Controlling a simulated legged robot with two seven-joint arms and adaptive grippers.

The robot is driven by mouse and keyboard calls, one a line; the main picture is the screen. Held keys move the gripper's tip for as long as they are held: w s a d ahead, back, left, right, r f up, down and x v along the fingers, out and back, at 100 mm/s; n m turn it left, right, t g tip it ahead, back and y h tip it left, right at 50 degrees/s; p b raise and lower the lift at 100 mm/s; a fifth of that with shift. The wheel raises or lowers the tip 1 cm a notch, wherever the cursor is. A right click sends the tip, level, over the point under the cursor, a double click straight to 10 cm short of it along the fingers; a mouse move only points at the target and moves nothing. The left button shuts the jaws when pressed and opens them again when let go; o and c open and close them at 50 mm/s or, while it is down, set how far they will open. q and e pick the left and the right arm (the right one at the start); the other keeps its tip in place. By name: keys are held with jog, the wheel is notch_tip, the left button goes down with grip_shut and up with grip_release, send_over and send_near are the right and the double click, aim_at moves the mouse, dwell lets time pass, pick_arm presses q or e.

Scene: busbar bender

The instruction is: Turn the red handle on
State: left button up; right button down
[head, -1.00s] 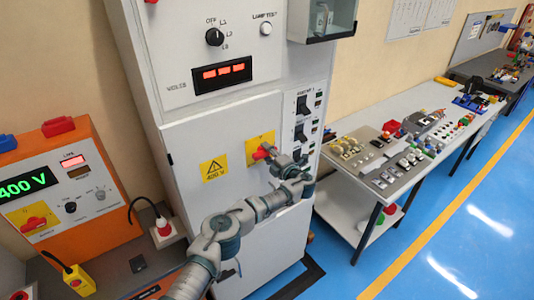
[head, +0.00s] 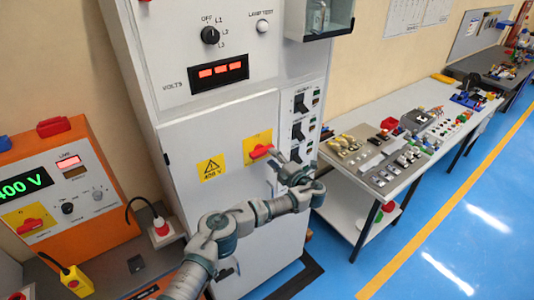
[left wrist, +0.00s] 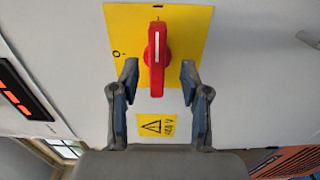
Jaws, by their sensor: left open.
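The red handle (head: 260,151) sits on a yellow plate (head: 250,158) on the grey cabinet's front door. In the left wrist view the red handle (left wrist: 157,55) stands upright in the picture, with a white line on it and an "O" mark on the plate to its left. My left gripper (head: 277,164) is open just in front of the plate, at the handle's lower right. In the left wrist view its fingertips (left wrist: 159,80) are apart, one on each side of the handle's lower end, with gaps showing. How deep they reach is unclear. My right gripper is out of view.
A yellow 400 V warning sign (head: 211,167) is beside the handle's plate. Black breaker switches (head: 299,131) are to the right. An orange unit (head: 75,190) with another red handle (head: 30,225) stands at left. A workbench (head: 350,178) with small parts is at right.

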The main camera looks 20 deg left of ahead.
pick_arm(q)
jog(key=v, duration=0.7)
jog(key=shift+d, duration=0.2)
jog(key=shift+w+a+f, duration=0.1)
jog(key=shift+a+f, duration=0.05)
